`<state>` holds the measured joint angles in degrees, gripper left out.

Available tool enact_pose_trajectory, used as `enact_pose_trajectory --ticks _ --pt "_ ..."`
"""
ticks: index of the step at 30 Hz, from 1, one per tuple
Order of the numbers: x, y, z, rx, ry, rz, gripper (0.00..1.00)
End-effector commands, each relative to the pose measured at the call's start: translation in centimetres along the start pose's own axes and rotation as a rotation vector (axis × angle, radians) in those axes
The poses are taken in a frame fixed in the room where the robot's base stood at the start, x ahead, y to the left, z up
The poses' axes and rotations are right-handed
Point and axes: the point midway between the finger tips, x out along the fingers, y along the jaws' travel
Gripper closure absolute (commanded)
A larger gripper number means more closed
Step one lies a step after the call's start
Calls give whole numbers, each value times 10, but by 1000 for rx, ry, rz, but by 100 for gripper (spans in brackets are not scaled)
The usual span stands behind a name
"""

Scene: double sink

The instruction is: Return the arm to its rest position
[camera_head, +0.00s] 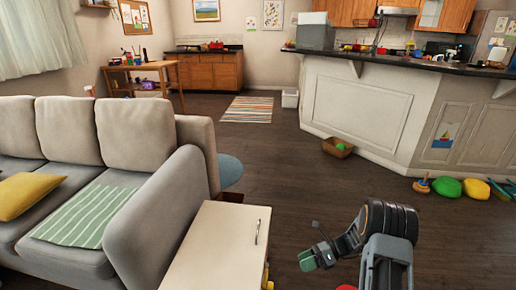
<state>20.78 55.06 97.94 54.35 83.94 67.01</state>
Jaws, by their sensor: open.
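My arm reaches up from the bottom right of the head view, bends at a thick dark joint, and points left. My gripper (308,259) is at its left end, with a green part at the tip, above the dark wood floor and right of a white cabinet (222,250). The gripper is open. It is small in the view, and I see no object clearly between its fingers. It looks clear of the cabinet.
A grey sofa (180,175) with a yellow cushion (25,194) stands at left. A kitchen counter (360,105) stands at back right. A toy basket (337,147) and green and yellow cushions (447,187) lie on the floor before it. The middle floor is open.

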Motion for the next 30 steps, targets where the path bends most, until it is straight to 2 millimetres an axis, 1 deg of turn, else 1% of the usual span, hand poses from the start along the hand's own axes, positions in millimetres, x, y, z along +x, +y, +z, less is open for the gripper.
enact_pose_trajectory --ticks 1,2,3,5,6,8,9,11,12,14,15,17,18,20,21,24,27,30 --pt "-12 31 30 -91 63 -16 31" --pt "-16 44 39 -146 103 -23 31" --pt "-20 61 52 -221 155 -31 31" --pt "-28 87 69 -334 235 -42 31" --pt "-33 105 80 -409 287 -47 31" --pt "-40 131 96 -523 367 -52 31" --pt "-46 148 106 -599 420 -56 31" --pt "-53 174 120 -714 500 -56 31" --pt "-58 191 129 -790 553 -54 31" --pt "-66 216 141 -906 635 -51 31" --pt "-71 233 149 -981 689 -47 31" --pt "-79 257 160 -1095 773 -38 31" --pt "-84 273 167 -1170 829 -31 31" --pt "-92 297 176 -1283 914 -17 31" --pt "-98 312 182 -1355 971 -6 31" --pt "-110 347 195 -1527 1110 23 31" --pt "-121 376 205 -1676 1241 59 31" --pt "-130 399 212 -1799 1354 94 31"
